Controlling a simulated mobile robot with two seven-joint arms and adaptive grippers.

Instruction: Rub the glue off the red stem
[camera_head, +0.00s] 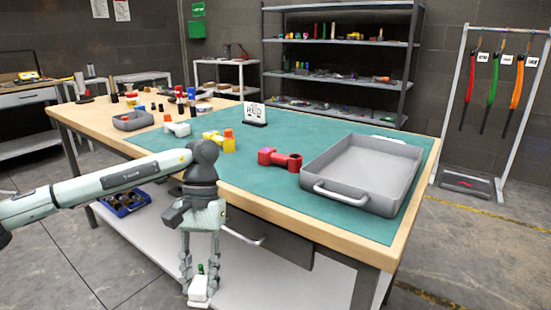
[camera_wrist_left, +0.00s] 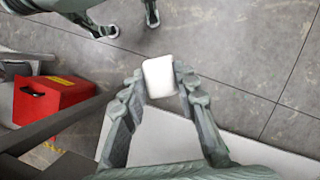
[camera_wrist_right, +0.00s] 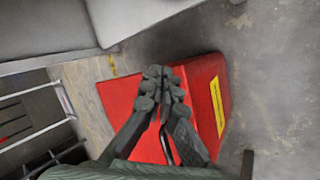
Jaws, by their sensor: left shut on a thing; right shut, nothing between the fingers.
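The red stem (camera_head: 280,160) lies on the teal mat (camera_head: 250,184), just left of the large grey tray. At this distance I cannot make out glue on it. My left gripper (camera_head: 200,275) points down in front of the table's near edge, below its top and away from the stem. It is shut on a white block (camera_wrist_left: 160,77), which shows between its fingertips; a small green bit shows above the block in the head view. My right gripper (camera_wrist_right: 161,75) shows in the right wrist view, shut and empty, above the floor beside a red box. It is not in the head view.
The large grey tray (camera_head: 318,184) is empty. A yellow stem (camera_head: 222,142), a white stem (camera_head: 177,129) and a card sign (camera_head: 254,113) stand left of the red stem. The red box (camera_wrist_right: 205,85) is on the floor. The mat's front strip is clear.

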